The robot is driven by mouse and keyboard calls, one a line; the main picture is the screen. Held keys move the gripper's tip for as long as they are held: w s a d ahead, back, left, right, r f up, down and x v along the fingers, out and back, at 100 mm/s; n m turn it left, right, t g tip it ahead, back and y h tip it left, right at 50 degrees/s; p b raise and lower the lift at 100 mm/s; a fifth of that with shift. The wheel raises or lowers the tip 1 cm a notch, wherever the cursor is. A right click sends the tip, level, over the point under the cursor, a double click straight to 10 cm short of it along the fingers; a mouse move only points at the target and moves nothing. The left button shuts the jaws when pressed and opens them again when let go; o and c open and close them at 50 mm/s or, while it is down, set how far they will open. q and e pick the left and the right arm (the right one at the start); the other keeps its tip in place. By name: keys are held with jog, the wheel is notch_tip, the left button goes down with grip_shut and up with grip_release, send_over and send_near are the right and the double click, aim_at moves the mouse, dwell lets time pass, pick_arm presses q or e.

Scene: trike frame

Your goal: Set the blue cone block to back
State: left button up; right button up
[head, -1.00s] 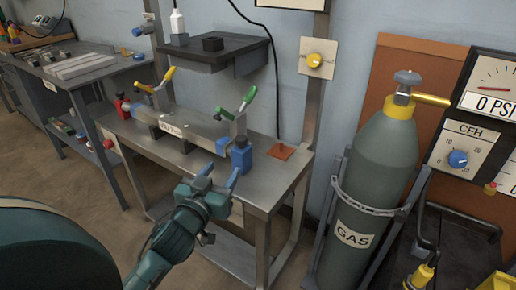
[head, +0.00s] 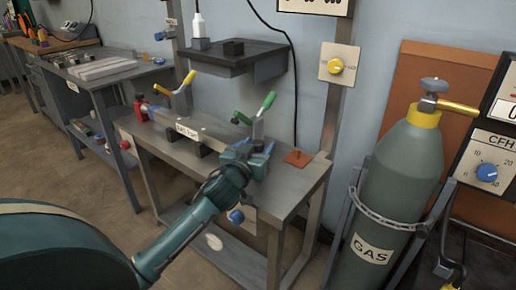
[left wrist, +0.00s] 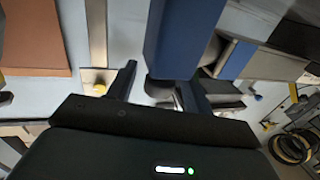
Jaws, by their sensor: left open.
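A large blue block (left wrist: 183,38), which looks like the blue cone block, fills the top middle of the left wrist view. Its tip is not clearly shown. In the head view my left gripper (head: 256,149) is over the right part of the workbench (head: 270,190) and mostly covers the block there. The left gripper is open. Its two fingers also show in the left wrist view (left wrist: 160,85), with the block close in front, nearer the right finger. I cannot tell whether they touch. My right gripper is not in view.
An orange plate (head: 298,158) lies on the bench right of the gripper. A labelled metal bar (head: 190,131) and a green-handled clamp (head: 263,103) are left of and behind it. A dark shelf (head: 235,57) hangs above. A gas cylinder (head: 400,180) stands at right.

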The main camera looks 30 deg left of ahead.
pick_arm(q)
jog(key=shift+w, duration=0.2)
jog(key=shift+c, duration=0.2)
grip_shut()
dwell(0.4)
